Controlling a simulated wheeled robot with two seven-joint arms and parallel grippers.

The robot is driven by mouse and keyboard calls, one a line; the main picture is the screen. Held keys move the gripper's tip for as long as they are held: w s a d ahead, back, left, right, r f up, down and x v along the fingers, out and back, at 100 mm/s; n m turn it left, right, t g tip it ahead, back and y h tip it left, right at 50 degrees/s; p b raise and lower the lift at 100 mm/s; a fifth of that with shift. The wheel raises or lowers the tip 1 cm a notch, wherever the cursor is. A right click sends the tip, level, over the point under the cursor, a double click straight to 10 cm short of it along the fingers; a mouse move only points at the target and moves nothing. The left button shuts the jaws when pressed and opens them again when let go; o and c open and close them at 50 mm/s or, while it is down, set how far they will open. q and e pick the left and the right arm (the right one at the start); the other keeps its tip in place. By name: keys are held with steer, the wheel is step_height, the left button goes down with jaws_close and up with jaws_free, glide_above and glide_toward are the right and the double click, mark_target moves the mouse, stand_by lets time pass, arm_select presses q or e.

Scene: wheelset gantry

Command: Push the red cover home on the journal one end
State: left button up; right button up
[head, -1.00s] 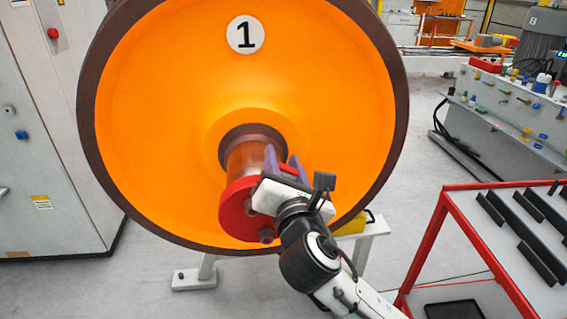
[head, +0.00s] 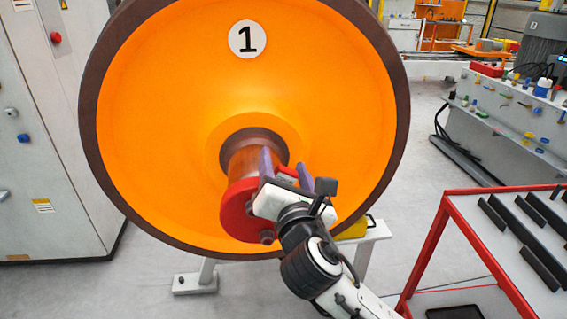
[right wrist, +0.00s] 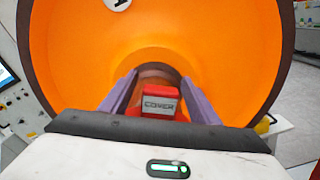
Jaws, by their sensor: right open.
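The red cover (head: 236,212) is a round disc on the near end of the copper-coloured journal (head: 242,163), which sticks out of the orange wheel marked 1 (head: 160,80). A stretch of bare journal shows behind the cover. My right gripper (head: 292,172) is at the cover's right side and hides part of it. Its purple fingers are spread apart. In the right wrist view, the cover's red block (right wrist: 160,101), lettered COVER, lies between the open fingers (right wrist: 160,85), with gaps on both sides. My left gripper is not in view.
A red-framed table (head: 450,205) with dark bars stands at the right. A light grey stand (head: 362,243) is below the wheel. A grey cabinet (head: 50,150) is at the left. Open floor lies between the wheel and the workbench at the back right.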

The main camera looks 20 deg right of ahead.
steer(key=v, duration=0.9)
steer(key=shift+s+b, duration=0.15)
steer(key=shift+b, duration=0.25)
steer(key=s+d+f+m+g+y, duration=0.1)
steer(key=s+d+f+m+g, duration=0.2)
steer(key=f+m, duration=0.45)
steer(key=s+f+m+g+y, duration=0.1)
steer(key=s+f+m+g, duration=0.35)
steer(key=f, duration=0.55)
steer(key=s+f+m+g+y, duration=0.3)
steer(key=s+f+m+g, duration=0.3)
steer(key=s+f+m, duration=0.8)
steer(key=w+a+f+n+t+y, duration=0.1)
steer(key=a+f+t, duration=0.4)
steer(key=f, duration=0.5)
steer(key=shift+w+a+y, duration=0.25)
steer(key=shift+w+y, duration=0.45)
steer(key=shift+w, duration=0.4)
